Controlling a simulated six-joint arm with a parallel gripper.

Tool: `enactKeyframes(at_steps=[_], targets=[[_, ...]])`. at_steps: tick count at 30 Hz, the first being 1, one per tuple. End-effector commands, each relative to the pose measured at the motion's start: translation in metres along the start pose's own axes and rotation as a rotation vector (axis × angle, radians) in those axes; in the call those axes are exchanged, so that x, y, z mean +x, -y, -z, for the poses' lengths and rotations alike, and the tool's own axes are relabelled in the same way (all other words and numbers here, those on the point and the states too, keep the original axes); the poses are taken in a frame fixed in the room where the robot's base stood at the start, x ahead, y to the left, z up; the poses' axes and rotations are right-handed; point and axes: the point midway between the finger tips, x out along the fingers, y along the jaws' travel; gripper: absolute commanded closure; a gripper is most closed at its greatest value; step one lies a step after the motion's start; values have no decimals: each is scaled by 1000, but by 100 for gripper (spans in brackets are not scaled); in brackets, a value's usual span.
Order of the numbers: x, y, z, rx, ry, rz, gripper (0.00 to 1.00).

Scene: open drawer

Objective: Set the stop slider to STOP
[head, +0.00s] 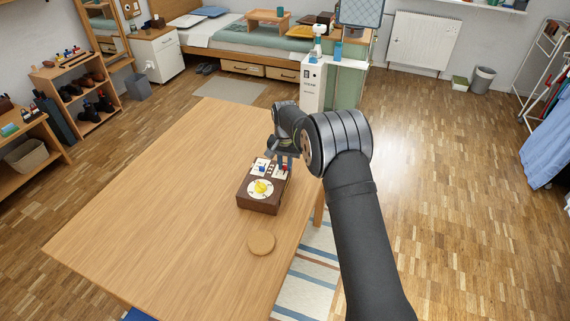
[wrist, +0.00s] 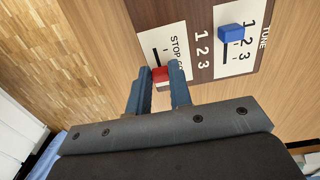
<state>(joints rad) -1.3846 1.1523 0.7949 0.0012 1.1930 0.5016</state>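The brown box (head: 258,205) stands on the table, with a yellow knob (head: 261,187) on a white dial. In the wrist view, its stop slider is a red knob (wrist: 161,74) at the near end of a short black slot, on a white plate (wrist: 152,42). The word STOP runs beside the far part of the slot; the lettering at the near end is partly hidden by a finger. My gripper (wrist: 160,78) has one finger on each side of the red knob, which fills the narrow gap. In the head view my arm partly hides the gripper (head: 287,163).
A round cork-coloured disc (head: 261,242) lies in front of the box. The wooden table (head: 150,220) is clear to the left.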

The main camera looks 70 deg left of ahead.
Motion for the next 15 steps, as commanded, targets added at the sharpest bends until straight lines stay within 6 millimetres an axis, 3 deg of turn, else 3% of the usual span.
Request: enactKeyframes(at_steps=[3, 9, 15], targets=[[0, 0, 0, 0, 0, 0, 100], [-1, 0, -2, 0, 0, 0, 100], [-1, 1, -21, -1, 1, -1, 100]])
